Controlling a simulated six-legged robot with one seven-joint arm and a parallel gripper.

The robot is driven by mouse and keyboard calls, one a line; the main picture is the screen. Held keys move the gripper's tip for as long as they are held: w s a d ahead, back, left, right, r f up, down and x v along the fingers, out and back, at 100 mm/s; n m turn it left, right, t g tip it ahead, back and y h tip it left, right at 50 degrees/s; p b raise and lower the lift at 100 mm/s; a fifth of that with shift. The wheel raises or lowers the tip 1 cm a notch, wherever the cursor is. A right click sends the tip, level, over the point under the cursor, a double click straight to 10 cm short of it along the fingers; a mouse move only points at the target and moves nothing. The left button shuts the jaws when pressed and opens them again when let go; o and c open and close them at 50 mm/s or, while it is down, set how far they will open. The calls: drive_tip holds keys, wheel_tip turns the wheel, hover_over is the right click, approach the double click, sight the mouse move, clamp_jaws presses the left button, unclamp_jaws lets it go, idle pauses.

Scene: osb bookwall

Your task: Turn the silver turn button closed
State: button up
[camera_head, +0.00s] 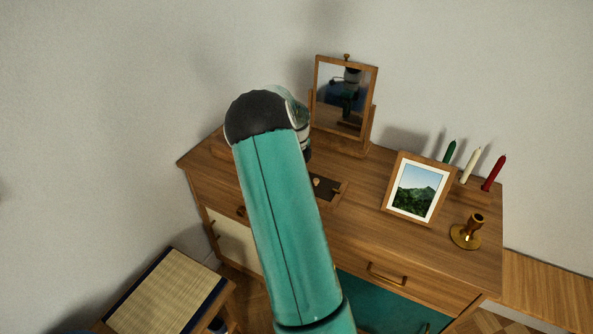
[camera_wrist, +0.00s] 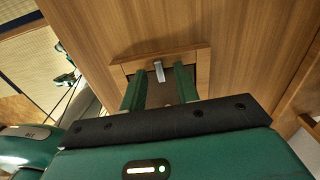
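The silver turn button (camera_wrist: 159,71) shows in the wrist view as a small metal bar, pointing nearly up and down in the picture. It sits at a wooden frame (camera_wrist: 190,53) on a brown wood surface. My gripper (camera_wrist: 161,76) has its two green fingers apart, one on each side of the button, with a gap on both sides. Nothing is held between them. I cannot tell how far the fingertips are from the surface. In the head view my arm covers the gripper, and I cannot make out the button there.
On the wooden dresser (camera_head: 355,240) stand a mirror (camera_head: 341,99), a framed picture (camera_head: 417,189), a brass candle holder (camera_head: 467,233) and green, white and red candles (camera_head: 471,166). A small box with a dark panel (camera_head: 326,188) lies beside my arm. A woven-seat stool (camera_head: 165,295) stands lower left.

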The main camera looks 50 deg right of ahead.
wheel_tip(320, 180, up, 14)
idle(0.6)
drive_tip(key=shift+f, duration=0.1)
